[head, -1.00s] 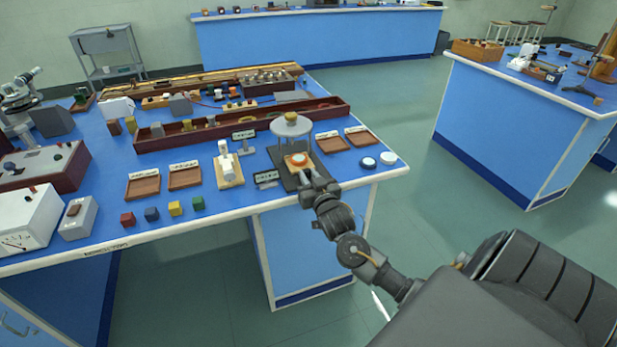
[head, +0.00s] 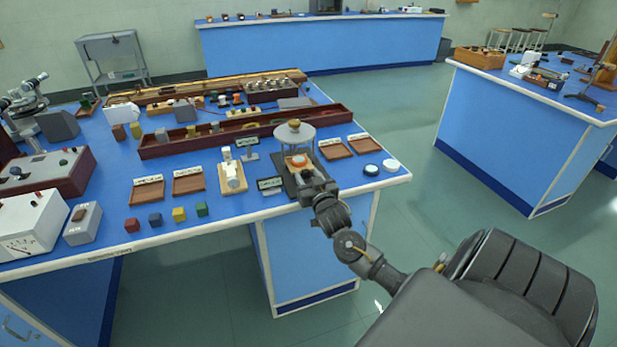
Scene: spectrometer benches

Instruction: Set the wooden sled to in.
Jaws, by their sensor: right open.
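The wooden sled (head: 291,167) carries an orange disc (head: 297,161) and lies on a dark base plate (head: 289,187). A round pale plate (head: 294,131) with a small yellowish piece on top stands on thin legs over the far part of that base. The sled is at the near side of this stand, seemingly partly beneath it. My right gripper (head: 305,176) is open at the sled's near end. Its fingers hide part of the sled, and I cannot tell whether they touch it. My left gripper is not in view.
Small labels stand beside the base, one at its left (head: 269,184). A white device on a wooden block (head: 232,179) is further left. A long dark red trough (head: 200,143) lies behind.

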